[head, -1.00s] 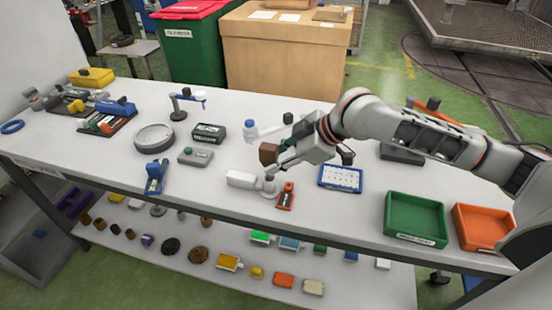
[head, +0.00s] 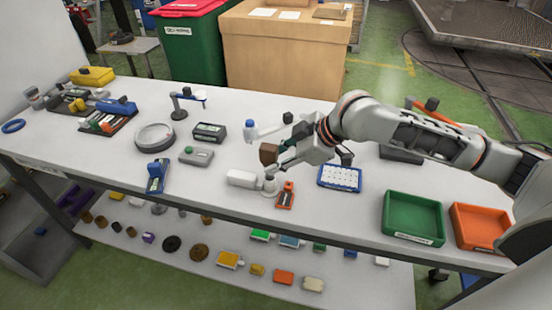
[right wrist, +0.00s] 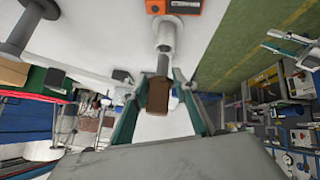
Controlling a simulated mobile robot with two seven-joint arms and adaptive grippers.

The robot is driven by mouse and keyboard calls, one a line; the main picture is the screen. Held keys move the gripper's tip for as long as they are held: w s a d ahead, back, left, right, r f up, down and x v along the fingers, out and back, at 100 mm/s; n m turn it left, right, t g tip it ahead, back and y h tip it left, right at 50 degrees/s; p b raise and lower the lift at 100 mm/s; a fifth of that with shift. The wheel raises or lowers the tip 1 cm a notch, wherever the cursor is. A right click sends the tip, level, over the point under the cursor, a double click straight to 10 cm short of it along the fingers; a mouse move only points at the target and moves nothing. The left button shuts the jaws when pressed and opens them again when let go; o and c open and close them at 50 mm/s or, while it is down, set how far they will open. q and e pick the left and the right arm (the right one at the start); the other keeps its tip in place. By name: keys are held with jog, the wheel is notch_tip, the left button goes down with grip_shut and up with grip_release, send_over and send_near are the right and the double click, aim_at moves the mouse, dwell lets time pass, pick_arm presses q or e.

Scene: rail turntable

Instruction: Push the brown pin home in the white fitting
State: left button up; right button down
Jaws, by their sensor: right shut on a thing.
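The brown pin (right wrist: 158,97) is between the two fingers of my right gripper (right wrist: 158,92). Its brown head is gripped and its grey shaft points at the white fitting (right wrist: 167,37) in the right wrist view. The shaft's end meets the fitting's near face; how deep it sits I cannot tell. In the head view the white fitting (head: 270,184) stands upright near the table's front edge, and the brown pin (head: 268,153) shows just above it beside my right gripper (head: 278,168). My left gripper is not in view.
A white block (head: 242,178) lies just left of the fitting, and an orange device (head: 286,195) is close on its right. A blue tray (head: 339,177), green bin (head: 413,218) and orange bin (head: 480,226) stand further right. A white bottle (head: 249,130) stands behind.

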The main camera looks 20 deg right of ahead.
jog(key=shift+f+b, duration=0.7)
jog(key=shift+f, duration=2.1)
dwell(0.4)
jog(key=c, duration=1.5)
grip_release()
jog(key=shift+f, duration=0.1)
jog(key=v, duration=1.2)
jog(key=shift+w, duration=0.1)
